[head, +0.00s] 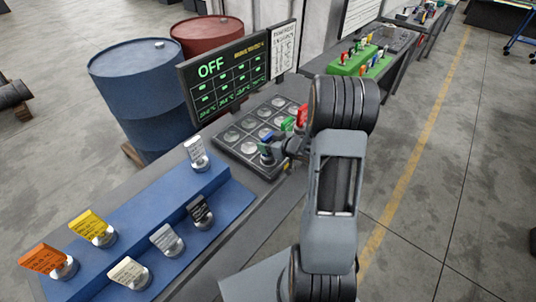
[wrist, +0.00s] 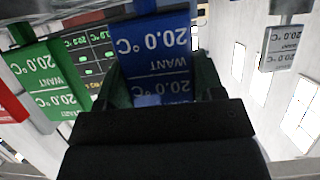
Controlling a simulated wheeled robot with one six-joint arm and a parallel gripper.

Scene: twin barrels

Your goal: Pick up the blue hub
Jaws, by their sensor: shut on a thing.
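The blue hub shows as a blue plate (wrist: 158,45) with white "WANT 20.0 °C" lettering, upside down in the wrist view. It sits between the two dark fingers of my gripper (wrist: 162,82), which is shut on it. In the head view the small blue plate (head: 267,138) is at the front right of the grey tray of round discs (head: 228,146), with my gripper (head: 276,147) at it. My wrist partly covers that spot. I cannot tell whether the hub touches the tray.
A green plate (wrist: 50,80) and a red plate (wrist: 10,98) stand close by on one side. A dark screen reading OFF (head: 211,68) stands behind the tray. A blue stepped stand (head: 130,218) holds several labelled plates. Blue (head: 140,85) and red (head: 205,38) barrels stand behind.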

